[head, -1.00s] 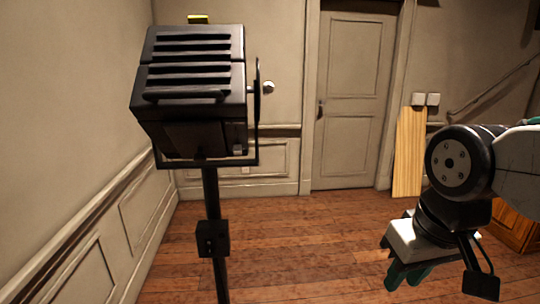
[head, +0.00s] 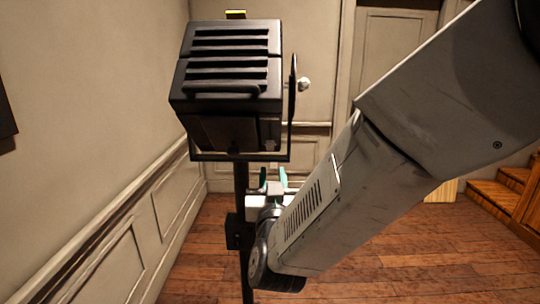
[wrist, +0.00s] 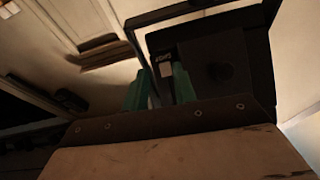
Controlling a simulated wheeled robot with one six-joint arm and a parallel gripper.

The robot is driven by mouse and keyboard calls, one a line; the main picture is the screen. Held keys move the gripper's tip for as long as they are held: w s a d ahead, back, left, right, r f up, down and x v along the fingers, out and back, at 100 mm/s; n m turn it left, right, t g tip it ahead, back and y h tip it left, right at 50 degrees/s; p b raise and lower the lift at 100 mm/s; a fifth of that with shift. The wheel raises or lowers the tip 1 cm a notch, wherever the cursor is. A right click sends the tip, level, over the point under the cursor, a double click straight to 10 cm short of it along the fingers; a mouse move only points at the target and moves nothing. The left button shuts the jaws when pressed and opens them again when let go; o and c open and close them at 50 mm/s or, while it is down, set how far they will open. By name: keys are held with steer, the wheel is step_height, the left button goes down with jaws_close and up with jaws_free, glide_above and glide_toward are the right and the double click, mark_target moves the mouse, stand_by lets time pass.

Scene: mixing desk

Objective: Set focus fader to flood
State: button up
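A black stage lamp (head: 228,75) with slotted vents stands on a black pole at the left of the head view. My gripper (head: 273,180) is below the lamp's lower right corner, with its two green fingers pointing up and apart. In the wrist view my gripper (wrist: 160,88) shows a gap between its fingers, and it looks empty. The lamp's dark underside (wrist: 215,65) fills the space beyond the fingers. A small pale piece (wrist: 165,68) shows on it between the fingertips. I cannot tell whether this is the focus fader, nor its setting.
The lamp's yoke bracket (head: 291,105) and a round pale knob (head: 304,83) are on its right side. A black box (head: 234,232) sits on the pole. The left wall is close to the lamp.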

mark_target(270, 145)
steer(key=w+r+t+h, duration=0.1)
steer(key=w+r, duration=0.2)
steer(key=w, duration=0.2)
steer(key=shift+w+a+r, duration=0.15)
steer(key=shift+w+a, duration=0.1)
steer(key=shift+w, duration=0.1)
